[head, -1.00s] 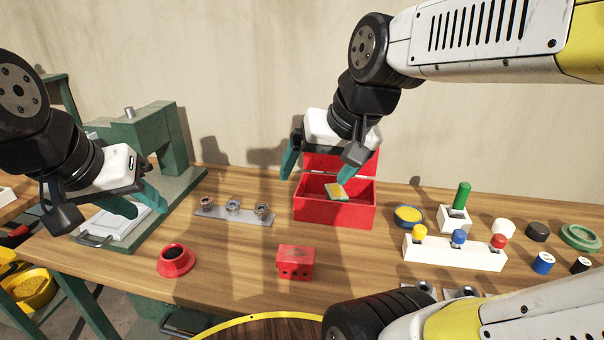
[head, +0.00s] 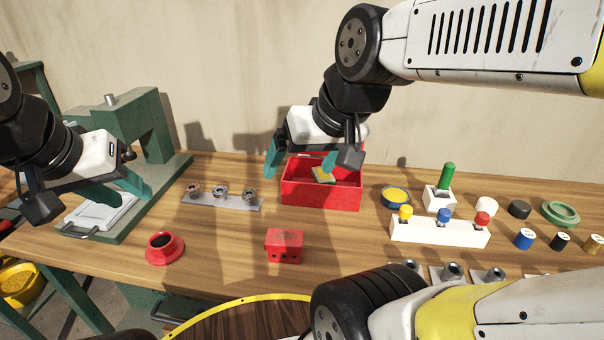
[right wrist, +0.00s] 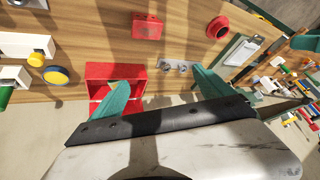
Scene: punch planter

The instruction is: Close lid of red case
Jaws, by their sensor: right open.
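The red case (head: 320,195) stands on the table with its lid up at the back; my right gripper hides much of the lid. A small yellow and green block (head: 324,175) lies inside the case. My right gripper (head: 308,166) is open and empty, above the back of the case. One finger is left of the case and the other over its right part. The right wrist view shows the red case (right wrist: 101,71) between and beyond the fingers, with one finger overlapping it. My left gripper (head: 118,192) looks open and empty, over the green press at left.
A green press (head: 150,125) stands at left. A metal strip with knobs (head: 222,202) lies left of the case. A red block (head: 284,245) and a red cup (head: 165,248) are in front. A white peg block (head: 438,231) and a blue dish (head: 396,196) are at right.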

